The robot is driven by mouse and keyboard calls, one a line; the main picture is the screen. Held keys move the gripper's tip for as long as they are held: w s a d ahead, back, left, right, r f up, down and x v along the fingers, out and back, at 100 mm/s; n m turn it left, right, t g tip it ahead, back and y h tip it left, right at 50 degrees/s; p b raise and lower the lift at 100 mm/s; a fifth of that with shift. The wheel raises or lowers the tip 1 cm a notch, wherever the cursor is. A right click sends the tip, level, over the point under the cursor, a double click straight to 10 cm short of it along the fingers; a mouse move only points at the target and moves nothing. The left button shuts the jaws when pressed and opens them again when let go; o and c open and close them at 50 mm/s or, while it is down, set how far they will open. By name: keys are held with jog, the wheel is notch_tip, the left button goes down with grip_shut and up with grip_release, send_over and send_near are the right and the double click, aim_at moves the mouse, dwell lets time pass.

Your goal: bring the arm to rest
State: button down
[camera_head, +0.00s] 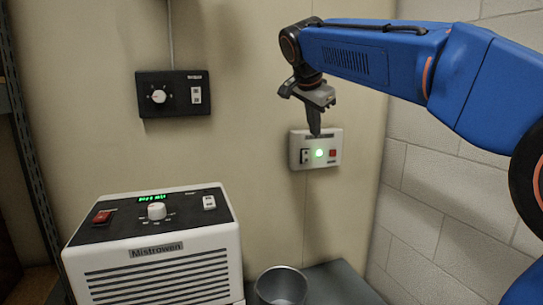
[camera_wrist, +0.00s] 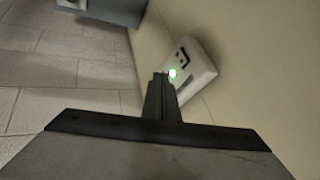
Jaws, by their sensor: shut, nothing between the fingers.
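My gripper (camera_head: 315,134) hangs from the end of my blue arm, in front of the right part of the beige wall panel. It is shut and empty, fingers pointing down. Its fingertips are close to the white switch box (camera_head: 330,161), overlapping its top edge in the head view. The box has a lit green light, a dark rocker switch and a red button. In the wrist view the closed fingers (camera_wrist: 160,77) end beside the white switch box (camera_wrist: 204,68), with the green light at their tips. I cannot tell whether they touch it.
A white Mistrowen unit (camera_head: 155,250) with a dial, switches and a green display stands at lower left. A grey metal cup (camera_head: 281,286) stands beside it on a dark surface (camera_head: 340,284). A black control box (camera_head: 173,93) is on the panel. A block wall (camera_head: 440,190) is at right.

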jog(key=s+d+f+n+g+y, duration=0.1)
jog(key=s+d+f+n, duration=0.25)
jog(key=s+f, duration=0.5)
jog(key=s+d+f+n+y, duration=0.1)
jog(key=s+d+f+n, duration=0.35)
jog(key=s, duration=0.65)
jog(key=s+d+f+n, duration=0.1)
jog(key=s+f+n, duration=0.1)
jog(key=s+f, duration=0.7)
jog(key=s+d+f+n+y, duration=0.1)
jog(key=s+f+n, duration=0.1)
jog(key=s+f, duration=0.6)
notch_tip(320, 180, down, 5)
jog(key=shift+s+d+f, duration=0.15)
jog(key=shift+s+d, duration=0.1)
jog(key=shift+s, duration=0.15)
